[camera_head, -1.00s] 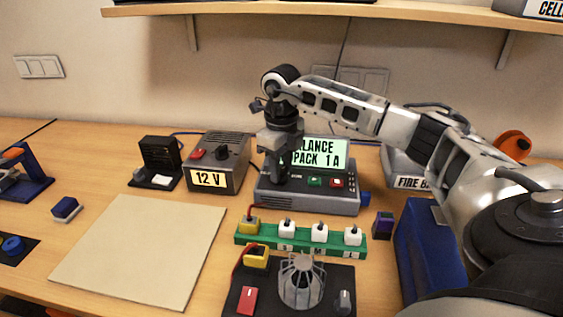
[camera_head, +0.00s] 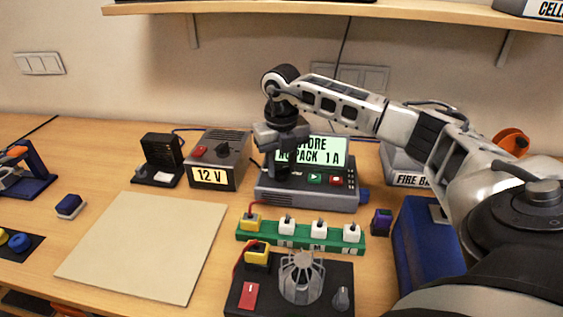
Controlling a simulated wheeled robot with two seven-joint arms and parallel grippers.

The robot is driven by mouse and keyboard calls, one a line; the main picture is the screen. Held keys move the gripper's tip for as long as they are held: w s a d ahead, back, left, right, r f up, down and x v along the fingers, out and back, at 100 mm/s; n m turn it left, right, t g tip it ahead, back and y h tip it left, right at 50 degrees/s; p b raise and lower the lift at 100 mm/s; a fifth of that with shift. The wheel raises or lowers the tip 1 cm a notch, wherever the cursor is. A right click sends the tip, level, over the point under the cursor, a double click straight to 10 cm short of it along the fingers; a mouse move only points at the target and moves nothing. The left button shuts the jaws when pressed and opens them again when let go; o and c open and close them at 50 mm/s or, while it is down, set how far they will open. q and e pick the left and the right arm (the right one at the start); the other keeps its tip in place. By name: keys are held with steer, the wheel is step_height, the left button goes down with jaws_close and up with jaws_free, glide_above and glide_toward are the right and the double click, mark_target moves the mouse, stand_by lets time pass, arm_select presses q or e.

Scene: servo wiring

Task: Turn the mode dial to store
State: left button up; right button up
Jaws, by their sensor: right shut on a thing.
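The charger (camera_head: 305,197) is a grey box at the middle back of the bench, with a green lit screen (camera_head: 325,151) on top. The screen reads "...TORE" above "...PACK 1 A", its left part hidden by my gripper. A green button and a red button sit on its front panel. My right gripper (camera_head: 281,165) points down at the panel's left side and is shut on the mode dial, which the gripper hides. My left gripper is not in view.
A 12 V supply (camera_head: 220,160) stands left of the charger. A green strip with white plugs (camera_head: 300,236) and a black fan unit (camera_head: 290,285) lie in front. A blue box (camera_head: 425,245) is at right. A beige mat (camera_head: 145,245) is bare.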

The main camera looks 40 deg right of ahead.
mark_target(282, 168)
stand_by(0.4)
steer(key=o, duration=1)
steer(key=shift+r, duration=0.15)
step_height(282, 168, up, 16)
